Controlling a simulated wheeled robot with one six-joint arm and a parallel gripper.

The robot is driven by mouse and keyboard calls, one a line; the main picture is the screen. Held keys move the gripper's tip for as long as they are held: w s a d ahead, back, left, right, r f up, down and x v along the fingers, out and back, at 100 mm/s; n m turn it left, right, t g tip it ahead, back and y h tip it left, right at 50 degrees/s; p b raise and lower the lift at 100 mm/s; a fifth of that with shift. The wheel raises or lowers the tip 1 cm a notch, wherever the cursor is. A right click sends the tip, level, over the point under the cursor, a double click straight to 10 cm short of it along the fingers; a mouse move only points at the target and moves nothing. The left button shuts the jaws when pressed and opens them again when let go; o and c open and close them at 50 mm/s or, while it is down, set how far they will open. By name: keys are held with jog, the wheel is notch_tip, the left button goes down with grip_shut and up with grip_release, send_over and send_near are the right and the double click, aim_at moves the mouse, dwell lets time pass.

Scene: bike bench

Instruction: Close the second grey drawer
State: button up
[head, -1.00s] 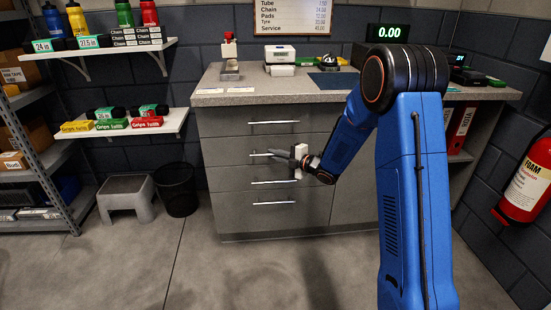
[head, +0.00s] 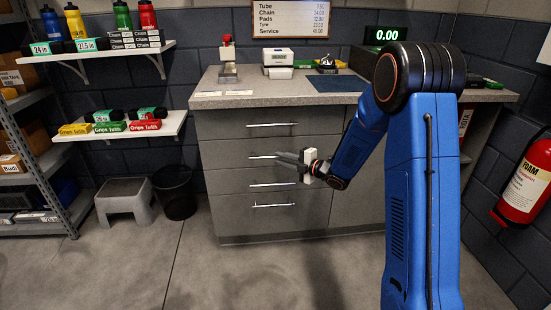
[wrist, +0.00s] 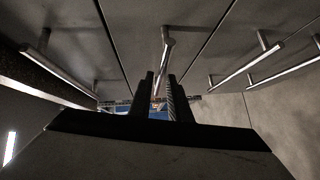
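The second grey drawer (head: 228,158) is the second from the top in the grey cabinet. Its front looks about level with its neighbours; a small gap is too hard to tell. Its bar handle (head: 262,156) runs level across the front, its right end hidden by my gripper. My gripper (head: 282,158) is in front of this drawer, fingers pointing left along the handle. In the wrist view, a handle bar (wrist: 163,65) lies ahead of my gripper (wrist: 161,92), in line with the gap between its dark fingers. The fingers look apart; contact with the handle cannot be told.
Other handles sit above (head: 272,124) and below (head: 273,184) the gripper. The worktop (head: 215,101) holds a price display and small items. A step stool (head: 124,195) and black bin (head: 176,190) stand left. The floor before the cabinet is clear.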

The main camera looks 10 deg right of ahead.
jog(key=v, duration=1.3)
jog(key=s+d+r+m+t+h, duration=0.1)
jog(key=s+d+r+m+h, duration=0.2)
jog(key=d+r+m+h, duration=0.4)
jog(key=s+d+r+m+g+h, duration=0.1)
jog(key=s+r+m+h, duration=0.15)
jog(key=s+m, duration=0.2)
jog(key=s+d+r+m+g+h, duration=0.1)
jog(key=s+d+m+h, duration=0.1)
jog(key=s+m+h, duration=0.3)
jog(key=s+a+m+g+y, duration=0.1)
jog(key=s+a+m+g, duration=0.1)
jog(key=s, duration=0.8)
jog(key=s+a+f+m+g+y, duration=0.1)
jog(key=s+a+m+g, duration=0.1)
jog(key=s, duration=0.8)
jog(key=s+a+f+m+g+y, duration=0.1)
jog(key=s+m, duration=0.3)
jog(key=s, duration=0.6)
jog(key=shift+s+a+g, duration=0.25)
jog(key=shift+a+g, duration=0.35)
jog(key=shift+a, duration=0.1)
